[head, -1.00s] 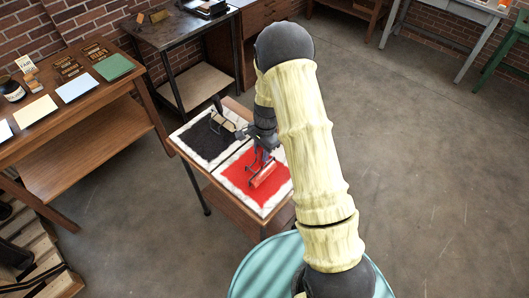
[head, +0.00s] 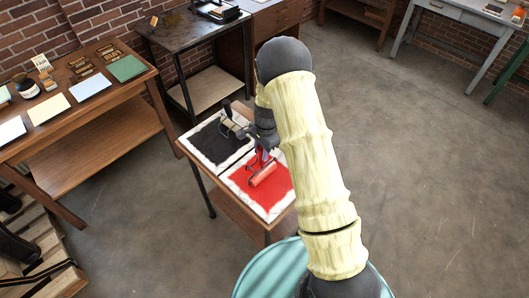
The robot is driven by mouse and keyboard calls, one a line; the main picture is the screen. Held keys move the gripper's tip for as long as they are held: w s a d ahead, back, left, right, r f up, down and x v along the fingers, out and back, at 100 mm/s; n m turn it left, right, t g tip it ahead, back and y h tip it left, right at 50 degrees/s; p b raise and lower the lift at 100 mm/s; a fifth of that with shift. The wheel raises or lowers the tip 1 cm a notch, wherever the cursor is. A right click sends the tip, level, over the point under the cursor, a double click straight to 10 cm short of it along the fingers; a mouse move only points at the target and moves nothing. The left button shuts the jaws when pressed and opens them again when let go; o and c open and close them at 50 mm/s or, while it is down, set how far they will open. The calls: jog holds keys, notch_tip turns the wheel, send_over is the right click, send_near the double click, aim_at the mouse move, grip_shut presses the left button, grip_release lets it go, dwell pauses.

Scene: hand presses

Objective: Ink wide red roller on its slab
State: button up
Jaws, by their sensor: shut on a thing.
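The red roller (head: 263,174) lies on or just above the red-inked slab (head: 270,197), near its upper middle. My gripper (head: 265,155) is shut on the roller's handle, above the slab. The fingers are small and partly hidden by my arm. The red slab has a pale border around its ink. Whether the roller touches the ink cannot be told for sure.
A black-inked slab (head: 213,144) with a dark-handled roller (head: 231,124) on it adjoins the red one on the small wooden table (head: 233,218). A wooden bench (head: 88,125) with cards stands left, and a dark-topped table (head: 181,36) behind. Floor at right is clear.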

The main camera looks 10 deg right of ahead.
jog(key=shift+w+a, duration=0.6)
jog(key=shift+w, duration=0.2)
jog(key=shift+w+a, duration=0.6)
jog(key=shift+w, duration=0.2)
jog(key=shift+w+a, duration=0.55)
jog(key=shift+w, duration=0.2)
jog(key=shift+s+d, duration=0.1)
jog(key=shift+s+d, duration=0.55)
jog(key=shift+s, duration=0.2)
jog(key=shift+s+d, duration=0.55)
jog(key=shift+s, duration=0.15)
jog(key=shift+s+d, duration=0.55)
jog(key=shift+s, duration=0.25)
jog(key=shift+s+d, duration=0.5)
jog(key=shift+s, duration=0.25)
